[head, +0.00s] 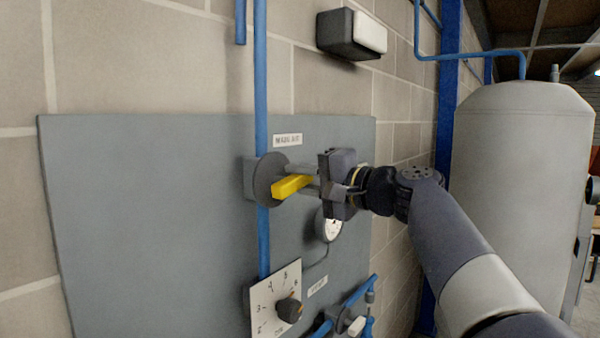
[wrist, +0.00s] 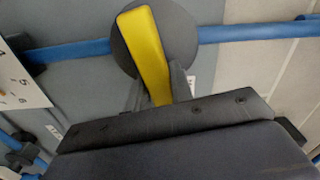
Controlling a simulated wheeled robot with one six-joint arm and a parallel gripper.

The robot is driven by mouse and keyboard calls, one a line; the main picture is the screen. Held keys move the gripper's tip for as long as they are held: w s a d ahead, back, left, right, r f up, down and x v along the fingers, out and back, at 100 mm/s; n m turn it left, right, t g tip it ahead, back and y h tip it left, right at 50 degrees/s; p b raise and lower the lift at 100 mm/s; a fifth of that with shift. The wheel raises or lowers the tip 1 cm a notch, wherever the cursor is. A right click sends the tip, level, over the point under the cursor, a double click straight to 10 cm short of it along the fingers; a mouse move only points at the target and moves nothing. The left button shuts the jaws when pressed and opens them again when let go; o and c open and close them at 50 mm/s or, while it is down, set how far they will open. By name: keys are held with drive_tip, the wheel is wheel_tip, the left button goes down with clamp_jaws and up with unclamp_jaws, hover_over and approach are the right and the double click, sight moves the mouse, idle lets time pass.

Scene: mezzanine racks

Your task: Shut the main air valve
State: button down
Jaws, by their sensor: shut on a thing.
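The main air valve has a yellow lever (head: 291,187) on a dark round body (head: 266,178), set on a vertical blue pipe under a "MAIN AIR" label (head: 287,140). In the head view the lever sticks out to the right of the pipe, close to crosswise to it. My gripper (head: 312,181) comes from the right and is shut on the lever. In the wrist view the yellow lever (wrist: 146,50) runs from the round body (wrist: 185,38) down between my gripper's fingers (wrist: 160,88). The lever's gripped end is partly hidden by the gripper.
A grey panel (head: 150,220) backs the valve. Below are a gauge (head: 330,229), a numbered dial with a dark knob (head: 289,308) and a second small valve with a pale handle (head: 356,325). A grey tank (head: 520,190) stands right; a lamp box (head: 351,35) hangs above.

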drive_tip(key=shift+f+m, duration=0.2)
drive_tip(key=shift+m, duration=0.9)
drive_tip(key=c, duration=1.2)
unclamp_jaws()
drive_tip(key=shift+c, duration=0.2)
drive_tip(key=shift+p, duration=0.3)
drive_tip(key=shift+d, duration=0.15)
drive_tip(key=b+v, duration=0.3)
drive_tip(key=v, duration=0.7)
drive_tip(key=shift+s+d, duration=0.2)
drive_tip(key=shift+s, duration=0.1)
drive_tip(key=p+x, duration=0.3)
drive_tip(key=x, duration=0.8)
